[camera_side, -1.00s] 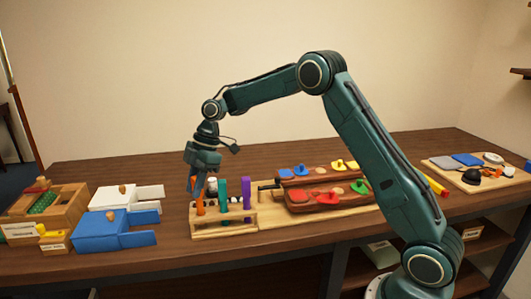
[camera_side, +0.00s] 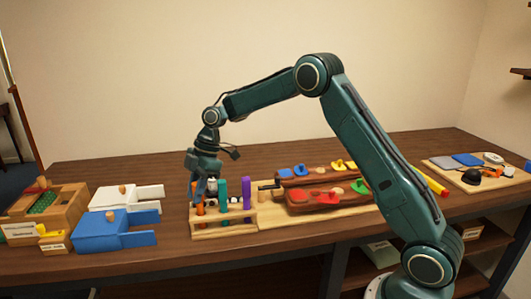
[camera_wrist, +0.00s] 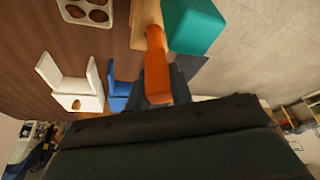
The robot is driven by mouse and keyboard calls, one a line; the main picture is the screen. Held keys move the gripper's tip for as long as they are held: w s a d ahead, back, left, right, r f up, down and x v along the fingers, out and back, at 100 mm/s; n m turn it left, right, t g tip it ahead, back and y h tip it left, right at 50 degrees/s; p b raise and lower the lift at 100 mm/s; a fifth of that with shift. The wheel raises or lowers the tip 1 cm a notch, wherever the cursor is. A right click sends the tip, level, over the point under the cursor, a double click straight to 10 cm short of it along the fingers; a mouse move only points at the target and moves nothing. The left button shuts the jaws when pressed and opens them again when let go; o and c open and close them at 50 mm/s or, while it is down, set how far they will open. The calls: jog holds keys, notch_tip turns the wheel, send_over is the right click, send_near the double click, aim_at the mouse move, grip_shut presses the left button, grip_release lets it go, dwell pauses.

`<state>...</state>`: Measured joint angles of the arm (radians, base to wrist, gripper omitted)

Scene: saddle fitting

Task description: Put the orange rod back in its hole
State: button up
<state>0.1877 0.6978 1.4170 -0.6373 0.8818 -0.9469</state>
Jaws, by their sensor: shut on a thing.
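The orange rod (camera_side: 200,209) stands at the left end of the wooden rack (camera_side: 225,231) in the side view. My gripper (camera_side: 201,192) is above that end, pointing down, shut on the upper part of the orange rod. In the wrist view the orange rod (camera_wrist: 157,65) runs from between the dark fingers (camera_wrist: 179,86) toward the rack's wood. I cannot tell whether its lower end is inside a hole. A teal rod (camera_wrist: 195,25) is close beside it there.
In the rack, a green rod (camera_side: 223,194) and a taller purple rod (camera_side: 246,190) stand to the right. A blue box (camera_side: 100,232) and a white box (camera_side: 120,197) lie left of the rack. Red trays (camera_side: 325,199) of knobbed pieces lie to the right.

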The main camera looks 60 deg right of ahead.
jog(key=o, duration=0.9)
jog(key=shift+r, duration=0.1)
jog(key=shift+v, duration=6.8)
jog(key=shift+d, duration=0.1)
jog(key=shift+s, duration=0.1)
